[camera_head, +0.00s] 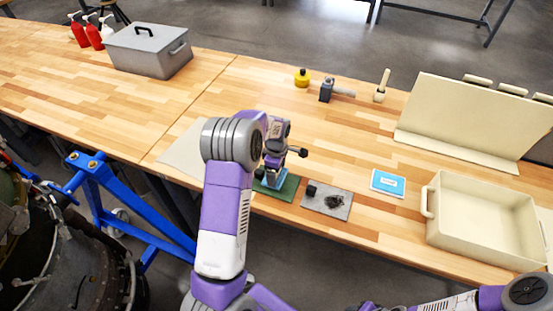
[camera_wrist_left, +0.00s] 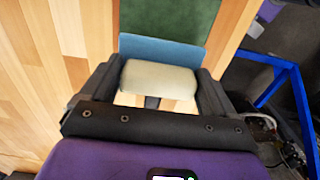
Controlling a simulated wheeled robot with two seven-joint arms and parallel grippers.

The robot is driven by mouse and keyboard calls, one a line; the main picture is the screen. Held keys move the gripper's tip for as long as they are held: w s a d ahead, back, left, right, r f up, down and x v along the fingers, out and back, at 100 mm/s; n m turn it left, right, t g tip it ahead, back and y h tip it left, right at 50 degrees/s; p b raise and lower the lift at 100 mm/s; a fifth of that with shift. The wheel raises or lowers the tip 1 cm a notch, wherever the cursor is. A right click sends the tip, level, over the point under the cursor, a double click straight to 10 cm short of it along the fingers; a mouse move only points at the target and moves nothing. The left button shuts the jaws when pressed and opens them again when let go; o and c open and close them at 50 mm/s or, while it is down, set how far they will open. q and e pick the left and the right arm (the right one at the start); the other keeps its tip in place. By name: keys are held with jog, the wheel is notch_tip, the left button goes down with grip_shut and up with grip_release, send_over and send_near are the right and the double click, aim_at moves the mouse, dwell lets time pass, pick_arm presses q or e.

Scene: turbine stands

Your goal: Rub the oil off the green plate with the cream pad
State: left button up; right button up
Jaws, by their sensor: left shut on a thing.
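The green plate (camera_head: 287,190) lies near the front edge of the wooden table, partly hidden by my left arm and gripper. In the left wrist view the green plate (camera_wrist_left: 168,18) lies beyond the fingers. My left gripper (camera_head: 271,170) is over the plate in the head view. It is shut on the cream pad (camera_wrist_left: 160,78), which sits between its two dark fingers. A flat blue piece (camera_wrist_left: 133,44) shows at the pad's far side, toward the plate. I cannot tell whether it touches the plate. No oil is clearly visible. My right gripper is out of view.
A grey plate (camera_head: 340,206) with black parts lies right of the green plate. A blue booklet (camera_head: 388,182) and a cream bin (camera_head: 470,230) are further right. A grey toolbox (camera_head: 150,52) stands back left. The table's left middle is clear.

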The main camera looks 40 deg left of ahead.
pick_arm(q)
jog(key=shift+r+p, duration=1.7)
jog(key=shift+r, duration=1)
